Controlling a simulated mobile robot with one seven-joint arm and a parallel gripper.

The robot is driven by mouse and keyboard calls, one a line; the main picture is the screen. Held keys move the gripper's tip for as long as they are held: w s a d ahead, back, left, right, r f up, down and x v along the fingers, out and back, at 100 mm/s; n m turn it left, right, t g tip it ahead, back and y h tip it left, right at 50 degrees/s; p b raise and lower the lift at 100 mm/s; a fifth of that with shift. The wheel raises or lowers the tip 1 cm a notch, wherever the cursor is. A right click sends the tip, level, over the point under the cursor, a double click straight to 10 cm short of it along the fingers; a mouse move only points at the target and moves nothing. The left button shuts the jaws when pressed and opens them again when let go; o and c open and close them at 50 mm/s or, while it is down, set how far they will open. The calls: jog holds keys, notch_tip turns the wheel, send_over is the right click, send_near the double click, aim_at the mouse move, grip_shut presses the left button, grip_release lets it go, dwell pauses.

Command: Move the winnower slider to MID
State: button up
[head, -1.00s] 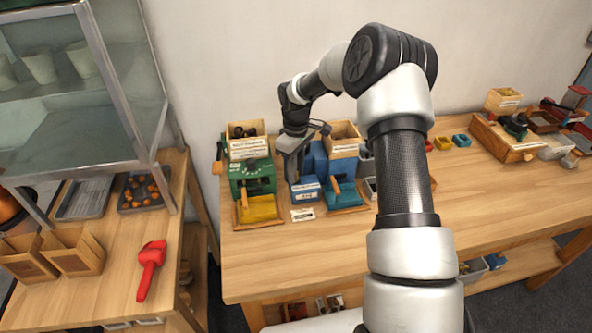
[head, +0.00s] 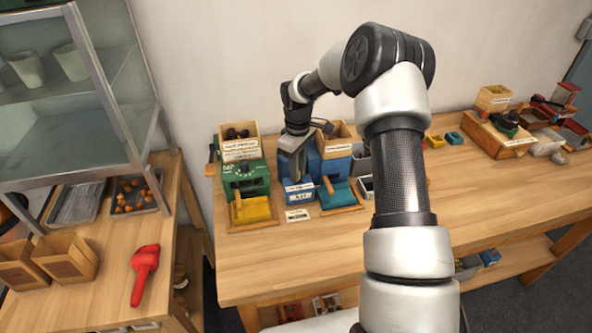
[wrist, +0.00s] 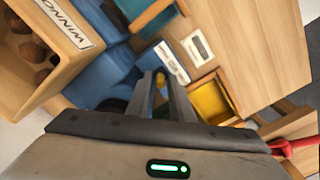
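The winnower (head: 331,165) is the blue machine on the long table, with a wooden box on top. In the wrist view its blue body (wrist: 102,62) and part of its name label (wrist: 66,20) show at upper left. My gripper (head: 296,179) points down at the front left of the winnower. In the wrist view the two fingers (wrist: 161,80) stand a small gap apart, with a small yellow-orange knob (wrist: 159,77) between or just beyond their tips. I cannot tell whether they touch it. The slider's position marks cannot be read.
A green machine (head: 245,178) with a yellow tray (head: 252,210) stands close on the left. A white card (head: 297,215) lies in front. The table front is clear. A red scoop (head: 145,270) lies on the left table.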

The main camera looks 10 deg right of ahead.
notch_tip(320, 180, up, 17)
jog(key=shift+r+b, duration=0.2)
jog(key=shift+b, duration=0.1)
dwell(0.4)
